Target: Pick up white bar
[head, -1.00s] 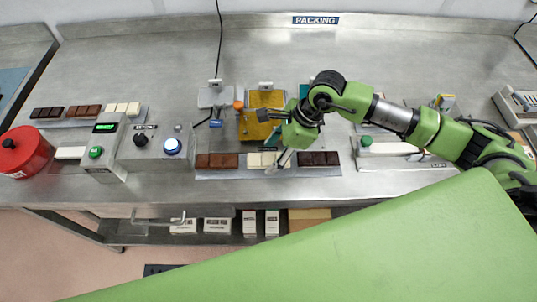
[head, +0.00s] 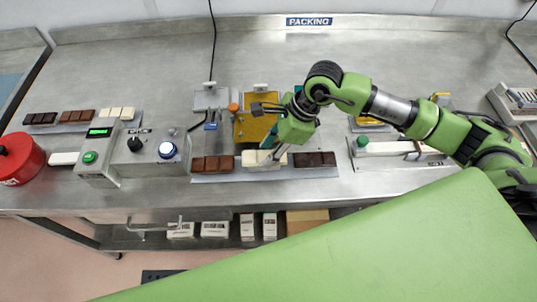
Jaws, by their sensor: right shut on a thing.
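A white bar (head: 249,159) is in the middle of the front grey tray (head: 235,177), between a brown bar (head: 212,164) and a dark bar (head: 315,159). My right gripper (head: 268,160) reaches down over the white bar and is shut on it. The fingers and wrist hide part of the bar, and I cannot tell whether it is clear of the tray. Another white bar (head: 117,113) lies with a brown and a dark one on the back left tray. My left gripper is not in view.
A yellow mould (head: 248,128) stands behind the front tray. A device with a green knob (head: 362,141) is at the right. The bench behind is mostly clear.

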